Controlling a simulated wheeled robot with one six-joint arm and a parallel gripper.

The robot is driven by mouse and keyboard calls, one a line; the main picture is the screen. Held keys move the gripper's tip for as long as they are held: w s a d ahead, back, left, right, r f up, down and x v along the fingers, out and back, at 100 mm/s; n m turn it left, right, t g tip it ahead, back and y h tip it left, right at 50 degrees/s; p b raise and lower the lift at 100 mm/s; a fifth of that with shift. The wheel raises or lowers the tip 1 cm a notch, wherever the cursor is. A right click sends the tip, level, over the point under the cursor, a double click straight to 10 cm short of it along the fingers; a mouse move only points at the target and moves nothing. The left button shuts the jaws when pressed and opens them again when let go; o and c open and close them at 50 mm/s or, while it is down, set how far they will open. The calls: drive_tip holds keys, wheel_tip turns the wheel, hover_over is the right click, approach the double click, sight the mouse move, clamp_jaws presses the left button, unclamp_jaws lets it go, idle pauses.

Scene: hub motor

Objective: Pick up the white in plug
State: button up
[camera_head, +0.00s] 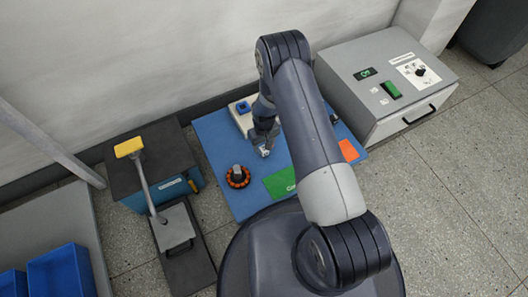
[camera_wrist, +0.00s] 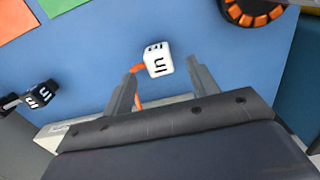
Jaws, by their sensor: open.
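The white in plug (camera_wrist: 158,60) is a small white block with black "In" lettering. An orange cable runs from it back between the fingers. It shows in the wrist view just beyond my gripper (camera_wrist: 160,80), centred between the two spread fingertips, with blue board visible around it. In the head view my gripper (camera_head: 264,138) points down over the blue board, and the white plug (camera_head: 265,152) shows small at its tips. My gripper is open; I cannot tell whether a finger touches the plug.
The blue board (camera_head: 217,140) carries the orange-ringed hub motor (camera_head: 237,177), a green pad (camera_head: 280,183) and an orange pad (camera_head: 348,150). A black in plug (camera_wrist: 40,94) lies at the left in the wrist view. A grey box (camera_head: 352,62) stands right; a yellow-handled lever press (camera_head: 150,170) stands left.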

sight(264, 152)
wheel_tip(264, 152, down, 4)
drive_tip(key=shift+f+b, duration=0.2)
drive_tip(key=shift+b, duration=0.65)
drive_tip(key=c, duration=1.2)
